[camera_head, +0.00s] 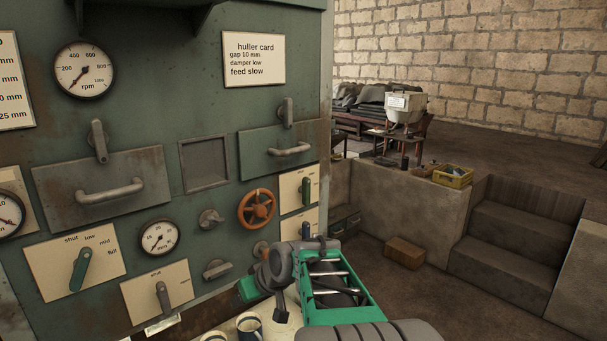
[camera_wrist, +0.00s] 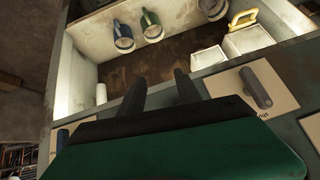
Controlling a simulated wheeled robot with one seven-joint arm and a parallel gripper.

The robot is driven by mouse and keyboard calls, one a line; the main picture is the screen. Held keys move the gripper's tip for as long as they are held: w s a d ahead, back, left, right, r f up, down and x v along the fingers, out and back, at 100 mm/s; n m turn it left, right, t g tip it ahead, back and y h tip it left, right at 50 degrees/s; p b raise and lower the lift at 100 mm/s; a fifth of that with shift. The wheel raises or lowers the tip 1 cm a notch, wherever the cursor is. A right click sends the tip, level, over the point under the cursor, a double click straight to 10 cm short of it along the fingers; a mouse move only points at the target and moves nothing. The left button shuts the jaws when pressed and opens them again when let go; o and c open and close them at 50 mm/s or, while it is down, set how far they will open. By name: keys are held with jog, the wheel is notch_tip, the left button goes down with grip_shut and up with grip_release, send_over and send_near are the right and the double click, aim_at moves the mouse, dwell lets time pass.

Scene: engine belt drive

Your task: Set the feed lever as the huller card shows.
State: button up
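The huller card (camera_head: 254,60) on the green machine reads gap 10 mm, damper low, feed slow. No lever label reading feed is legible. A green-handled lever (camera_head: 80,269) on a plate marked shut, low, mid, full leans up to the right. A grey lever (camera_head: 163,298) on a plate marked shut stands near upright. A dark green lever (camera_head: 306,190) stands upright on a small plate; a lower lever (camera_head: 306,229) is partly hidden by my arm. My gripper (camera_wrist: 160,88) is open and empty in the wrist view, near a plate with a grey lever (camera_wrist: 256,88).
An orange handwheel (camera_head: 257,208), knobs (camera_head: 217,270) and drawer handles (camera_head: 290,150) stick out from the panel. Mugs (camera_head: 249,325) stand below my arm. Floor at right is open before the steps (camera_head: 510,240).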

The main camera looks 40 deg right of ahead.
jog(key=w+d+r+t+p, duration=0.1)
jog(key=d+r, duration=0.1)
jog(key=d, duration=0.4)
jog(key=w+d+r+t, duration=0.1)
jog(key=w+d+r, duration=0.15)
jog(key=d, duration=0.25)
jog(key=n+t+p, duration=0.1)
jog(key=t+p, duration=0.2)
jog(key=t, duration=0.5)
send_near(309, 184)
jog(key=w, duration=0.2)
jog(key=shift+h, duration=0.4)
jog(key=w, duration=0.2)
jog(key=w+p, duration=0.1)
jog(key=w, duration=0.2)
jog(key=w+p, duration=0.1)
jog(key=w, duration=0.1)
jog(key=shift+w+a, duration=0.2)
jog(key=shift+a, duration=0.2)
grip_shut()
